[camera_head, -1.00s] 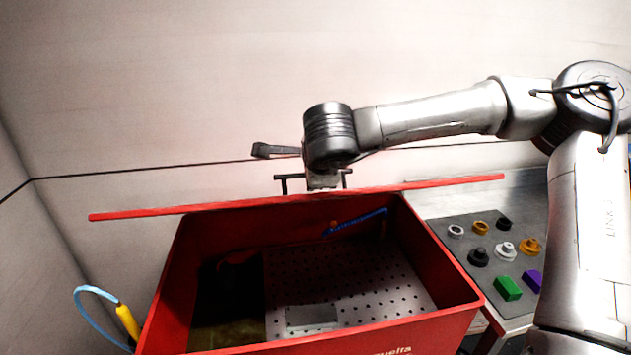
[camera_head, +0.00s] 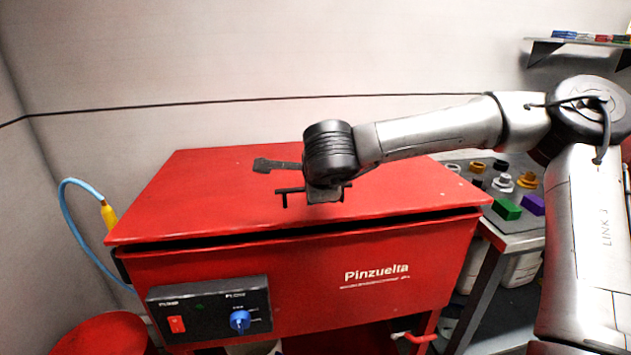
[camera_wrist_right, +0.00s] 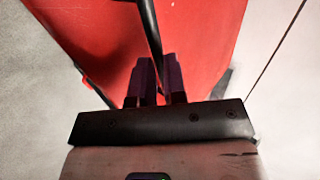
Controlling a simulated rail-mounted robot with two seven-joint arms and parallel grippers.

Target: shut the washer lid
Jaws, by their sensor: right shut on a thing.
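The red washer lid (camera_head: 220,185) lies almost flat over the red washer tub (camera_head: 300,275). A narrow dark gap shows between the lid's front edge and the tub rim. A black bar handle (camera_head: 285,193) stands on the lid. My right gripper (camera_head: 322,194) is at this handle, partly hidden by its own wrist. In the right wrist view, its two fingers (camera_wrist_right: 160,82) are shut on the black handle bar (camera_wrist_right: 149,25), with the red lid (camera_wrist_right: 200,35) beyond. My left gripper is not in view.
A control panel (camera_head: 207,310) with a red switch and blue knob is on the tub's front. A grey bench (camera_head: 503,238) with coloured parts stands right. A blue hose (camera_head: 66,215) hangs left, above a red drum (camera_head: 100,335). A wall shelf (camera_head: 580,42) is at upper right.

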